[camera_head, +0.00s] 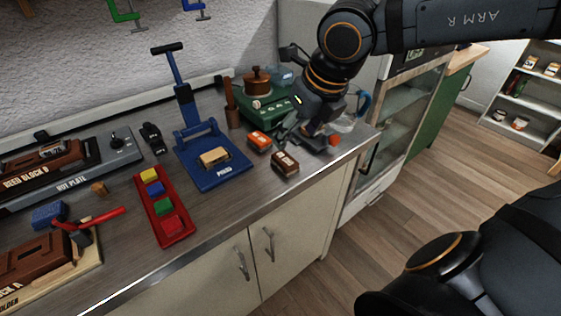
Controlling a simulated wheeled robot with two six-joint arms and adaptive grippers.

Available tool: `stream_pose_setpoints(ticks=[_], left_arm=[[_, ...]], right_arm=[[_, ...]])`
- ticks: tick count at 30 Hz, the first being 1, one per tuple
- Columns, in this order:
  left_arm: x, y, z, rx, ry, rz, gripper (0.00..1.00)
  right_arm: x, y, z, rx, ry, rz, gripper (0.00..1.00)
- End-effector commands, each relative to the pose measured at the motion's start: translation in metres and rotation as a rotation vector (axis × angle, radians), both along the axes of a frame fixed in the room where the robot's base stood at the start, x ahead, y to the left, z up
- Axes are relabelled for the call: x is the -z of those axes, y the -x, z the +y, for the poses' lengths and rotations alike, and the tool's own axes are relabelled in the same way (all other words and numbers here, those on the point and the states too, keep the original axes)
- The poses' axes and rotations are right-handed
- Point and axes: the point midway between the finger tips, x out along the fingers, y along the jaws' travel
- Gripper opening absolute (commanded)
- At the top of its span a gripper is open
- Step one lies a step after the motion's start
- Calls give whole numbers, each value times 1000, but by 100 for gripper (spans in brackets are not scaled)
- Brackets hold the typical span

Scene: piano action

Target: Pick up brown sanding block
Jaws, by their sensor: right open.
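A small dark brown block (285,162) with a pale label, which looks like the brown sanding block, lies on the grey worktop near its front edge. My right gripper (306,134) comes down from the upper right and is open. Its fingers are just behind and to the right of the brown block, apart from it as far as I can see. The gripper partly covers small things behind it. My left gripper is not in view.
An orange block (259,141) lies just behind the brown one. A blue press (212,178) stands to the left, and a red tray (164,205) of coloured blocks lies beyond it. A green device (268,103) stands behind. The worktop's front edge is close.

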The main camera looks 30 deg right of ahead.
Motion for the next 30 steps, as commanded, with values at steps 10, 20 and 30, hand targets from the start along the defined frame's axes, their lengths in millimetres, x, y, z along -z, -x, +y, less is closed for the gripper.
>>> stream_pose_setpoints(ticks=[10,20,30], left_arm=[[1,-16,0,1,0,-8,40],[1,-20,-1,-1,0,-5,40],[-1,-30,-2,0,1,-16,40]], right_arm=[[45,-18,1,-2,-4,4,64],[69,-29,-1,-3,-6,6,64],[97,-43,-2,-2,-7,0,64]])
